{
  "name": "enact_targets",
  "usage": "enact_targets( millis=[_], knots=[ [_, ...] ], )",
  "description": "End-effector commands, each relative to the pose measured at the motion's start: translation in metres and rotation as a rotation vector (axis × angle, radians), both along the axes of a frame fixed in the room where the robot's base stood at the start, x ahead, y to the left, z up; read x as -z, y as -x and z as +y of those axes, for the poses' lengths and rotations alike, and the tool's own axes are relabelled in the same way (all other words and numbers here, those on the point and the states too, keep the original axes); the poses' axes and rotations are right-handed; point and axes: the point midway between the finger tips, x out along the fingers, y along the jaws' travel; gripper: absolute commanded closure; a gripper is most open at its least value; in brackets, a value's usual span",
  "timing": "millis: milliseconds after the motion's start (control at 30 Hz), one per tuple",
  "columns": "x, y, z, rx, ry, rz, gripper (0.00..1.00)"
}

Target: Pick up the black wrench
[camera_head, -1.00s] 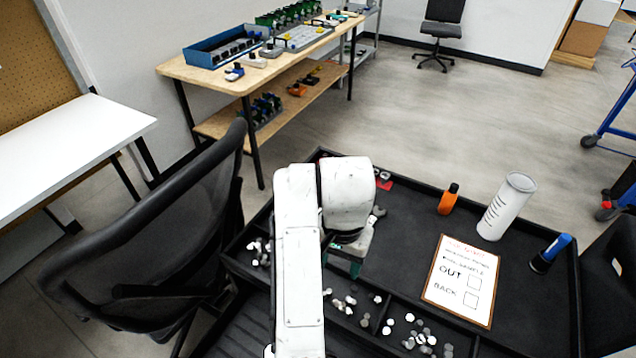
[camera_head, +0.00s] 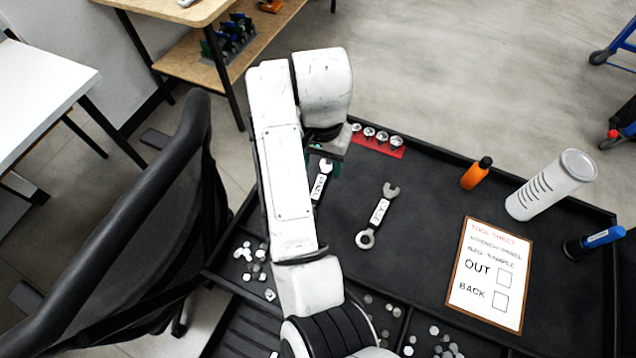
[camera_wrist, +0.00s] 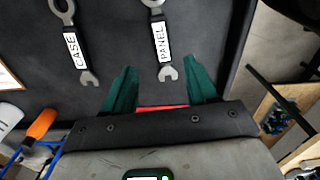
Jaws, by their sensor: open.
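Two wrenches with grey metal ends, dark handles and white labels lie on the black tray (camera_head: 430,180). One, labelled PANEL (camera_wrist: 161,42), also shows in the head view (camera_head: 321,183), close beside my arm and partly hidden by it. The other, labelled CASE (camera_wrist: 72,52), lies farther right in the head view (camera_head: 378,212). Neither is black all over. My gripper (camera_wrist: 161,66) is open and empty. In the wrist view the open jaw end of the PANEL wrench shows between its green fingertips. I cannot tell the height gap.
A red holder with several sockets (camera_head: 377,140) is at the tray's far edge. An orange bottle (camera_head: 476,173), white cylinder (camera_head: 550,185), blue-capped tool (camera_head: 594,241) and tool sheet (camera_head: 490,275) are to the right. Loose metal pieces fill near compartments. A black chair (camera_head: 130,240) stands left.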

Motion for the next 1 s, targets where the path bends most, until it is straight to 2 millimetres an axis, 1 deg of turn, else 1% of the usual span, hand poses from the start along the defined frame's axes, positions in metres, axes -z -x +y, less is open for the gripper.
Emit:
enact_targets(
  millis=[33,100,267,367,500,600,700,900,1000],
  knots=[
    [0.011,0.001,-0.001,0.000,0.003,0.003,0.43],
    [0.020,0.001,0.000,0.000,0.002,0.003,0.43],
    [0.033,0.000,0.001,-0.001,0.001,0.001,0.43],
    [0.045,0.000,0.002,-0.001,0.001,0.003,0.43],
    [0.066,0.000,0.004,0.000,0.002,0.004,0.43],
    [0.077,-0.001,0.004,0.000,0.001,0.001,0.43],
    [0.081,-0.001,0.004,0.000,0.001,0.001,0.43],
    [0.082,-0.001,0.004,0.001,0.000,0.000,0.43],
    [0.082,-0.001,0.004,0.001,0.001,0.000,0.51]
  ],
)
